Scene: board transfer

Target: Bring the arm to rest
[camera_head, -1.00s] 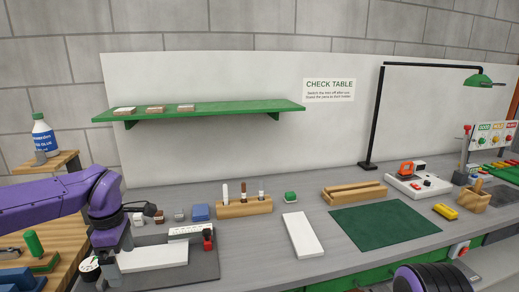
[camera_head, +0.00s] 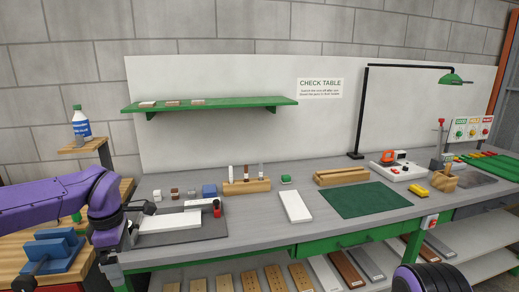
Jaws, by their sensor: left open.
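My left arm comes in from the left, with its purple wrist bent down at the table's left end. My left gripper (camera_head: 130,232) is open beside the left edge of a dark grey mat (camera_head: 215,232); its fingertips are hard to make out. A white board (camera_head: 168,222) lies on that mat, with a smaller white piece and a red-and-black item (camera_head: 217,208) by it. Another white board (camera_head: 296,206) lies flat on the grey table, away from the gripper. My right gripper is out of view; only a dark, purple-edged part of my arm shows at the bottom right.
A blue fixture (camera_head: 54,250) is at lower left. A shelf below holds several boards.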

